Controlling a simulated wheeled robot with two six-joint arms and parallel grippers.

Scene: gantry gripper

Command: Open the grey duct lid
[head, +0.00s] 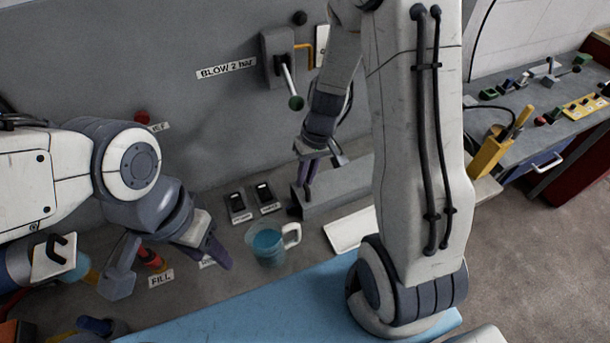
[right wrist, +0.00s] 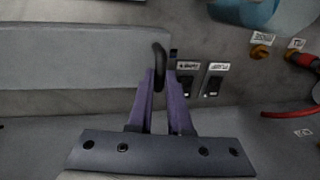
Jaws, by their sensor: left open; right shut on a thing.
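The grey duct (head: 345,188) is a long, low box at the foot of the grey back wall. Its grey lid (right wrist: 75,55) shows as a flat strip in the right wrist view, with a dark loop-like handle (right wrist: 160,62) at its end. My right gripper (head: 298,205) is at the duct's left end. Its purple fingers (right wrist: 166,82) are shut on the handle and hide part of it. I see no clear gap under the lid. My left gripper (head: 170,272) is open and empty, above the bench at the left, well apart from the duct.
A blue mug (head: 266,245) with a pale handle stands between my grippers. Two labelled switches (head: 253,202) are just left of the duct. A lever (head: 289,85) is on the wall above. A blue mat (head: 270,305) covers the front. A yellow tool holder (head: 490,158) stands at right.

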